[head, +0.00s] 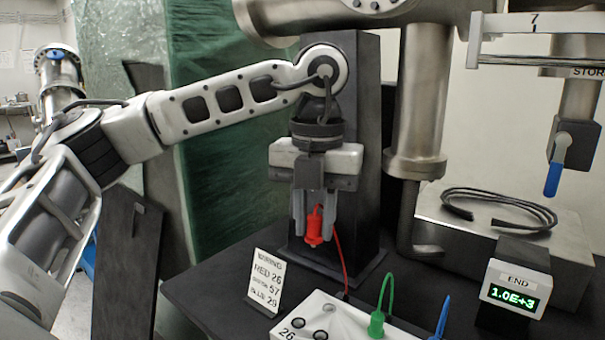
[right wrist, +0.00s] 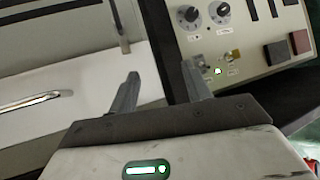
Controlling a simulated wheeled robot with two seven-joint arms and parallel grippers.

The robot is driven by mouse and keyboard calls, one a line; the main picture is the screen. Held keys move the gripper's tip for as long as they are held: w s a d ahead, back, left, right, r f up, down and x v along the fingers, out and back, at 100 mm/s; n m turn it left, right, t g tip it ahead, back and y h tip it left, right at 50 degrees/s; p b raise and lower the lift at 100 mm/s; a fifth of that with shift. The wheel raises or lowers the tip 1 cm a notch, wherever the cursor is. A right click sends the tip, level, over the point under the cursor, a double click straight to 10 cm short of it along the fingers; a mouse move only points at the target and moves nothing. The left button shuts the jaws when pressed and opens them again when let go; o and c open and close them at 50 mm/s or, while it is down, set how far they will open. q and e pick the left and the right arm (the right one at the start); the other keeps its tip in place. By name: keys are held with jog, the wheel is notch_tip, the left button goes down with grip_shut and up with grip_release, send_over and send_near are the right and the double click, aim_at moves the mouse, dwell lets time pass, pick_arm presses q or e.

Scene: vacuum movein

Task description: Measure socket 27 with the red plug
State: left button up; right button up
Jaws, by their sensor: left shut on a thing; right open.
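My left gripper (head: 314,222) is shut on the red plug (head: 314,228) and holds it in the air, above and to the left of the socket box. A red cable runs down from the plug. The white socket box (head: 345,318) is at the bottom edge of the head view, cut off by it; a label 26 and several dark round holes show on its top. I cannot make out a socket marked 27. My right gripper (right wrist: 165,88) is open and empty in the right wrist view; it does not show in the head view.
A green plug (head: 376,324) and a blue cable (head: 442,318) stand at the box. A metal pipe (head: 418,100) stands behind. A knobbed panel (right wrist: 235,45) shows in the right wrist view.

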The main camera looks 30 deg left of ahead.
pick_arm(q)
jog(key=f+m+b, duration=0.1)
jog(key=f, duration=0.2)
jog(key=d+f+m+b, duration=0.1)
jog(key=f, duration=0.3)
jog(key=s+d+f+m+b, duration=0.1)
jog(key=f+m, duration=0.1)
jog(key=f, duration=0.2)
jog(key=shift+f, duration=0.15)
jog(key=shift+f+b, duration=1)
jog(key=shift+f, duration=0.4)
pick_arm(e)
jog(key=shift+w+a+f+t+y, duration=0.1)
jog(key=shift+a+f+t+y, duration=0.2)
jog(key=shift+f+t, duration=0.35)
pick_arm(q)
jog(key=shift+b, duration=0.3)
pick_arm(e)
jog(key=shift+f+g, duration=0.25)
jog(key=shift+f, duration=0.25)
pick_arm(q)
jog(key=shift+f+b, duration=0.95)
jog(key=shift+f, duration=0.15)
pick_arm(e)
jog(key=shift+f, duration=0.9)
pick_arm(q)
jog(key=o, duration=1)
